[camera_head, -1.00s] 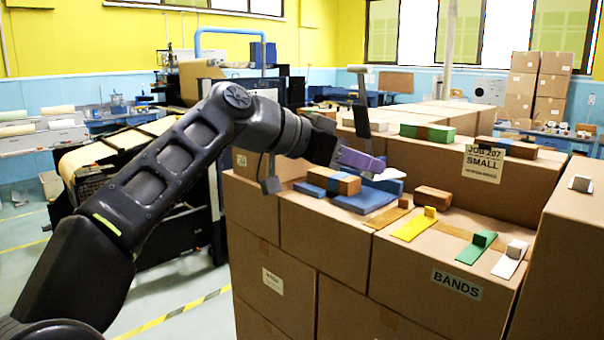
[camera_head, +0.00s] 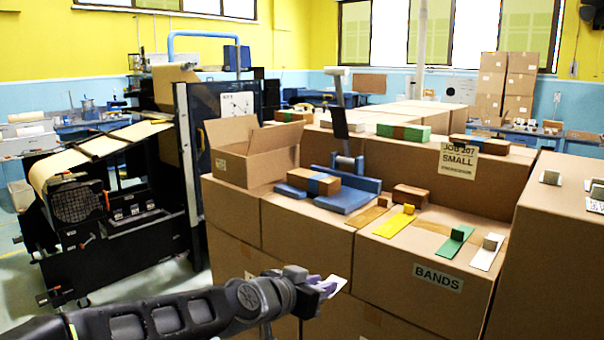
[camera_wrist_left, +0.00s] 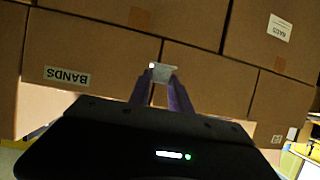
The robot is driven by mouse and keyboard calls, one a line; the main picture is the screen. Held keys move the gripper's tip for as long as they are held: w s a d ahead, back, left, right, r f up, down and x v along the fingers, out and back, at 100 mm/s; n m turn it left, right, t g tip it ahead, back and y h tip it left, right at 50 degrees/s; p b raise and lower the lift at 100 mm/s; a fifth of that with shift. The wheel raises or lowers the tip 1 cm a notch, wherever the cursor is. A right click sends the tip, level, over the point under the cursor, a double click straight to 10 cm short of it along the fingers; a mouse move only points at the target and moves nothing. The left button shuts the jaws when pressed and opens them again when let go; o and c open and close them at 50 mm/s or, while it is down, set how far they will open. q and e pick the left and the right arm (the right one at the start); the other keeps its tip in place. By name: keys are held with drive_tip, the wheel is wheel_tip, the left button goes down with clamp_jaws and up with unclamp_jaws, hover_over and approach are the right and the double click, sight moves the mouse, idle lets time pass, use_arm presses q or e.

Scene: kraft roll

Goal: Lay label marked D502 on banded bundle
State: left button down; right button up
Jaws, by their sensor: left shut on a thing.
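My left gripper (camera_head: 322,287) has purple fingers and is low in front of the stacked boxes. It is shut on a small white label (camera_head: 338,285), which also shows between the fingertips in the left wrist view (camera_wrist_left: 163,73). Its marking cannot be read. My right gripper is not in view.
An open carton (camera_head: 253,163) stands left of the bundle. The box marked BANDS (camera_head: 437,277) is in front. Other banded bundles (camera_head: 403,132) lie farther back.

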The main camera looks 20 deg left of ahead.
use_arm(q)
wheel_tip(320, 180, down, 18)
drive_tip(key=s+a+n+y, duration=0.1)
drive_tip(key=s+n+y, duration=0.1)
drive_tip(key=n+y, duration=0.1)
drive_tip(key=shift+s+a+t+y, duration=0.25)
drive_tip(key=shift+s+t+y, duration=0.15)
drive_tip(key=shift+y, duration=0.1)
drive_tip(key=shift+w+r, duration=0.1)
drive_tip(key=shift+r, duration=0.1)
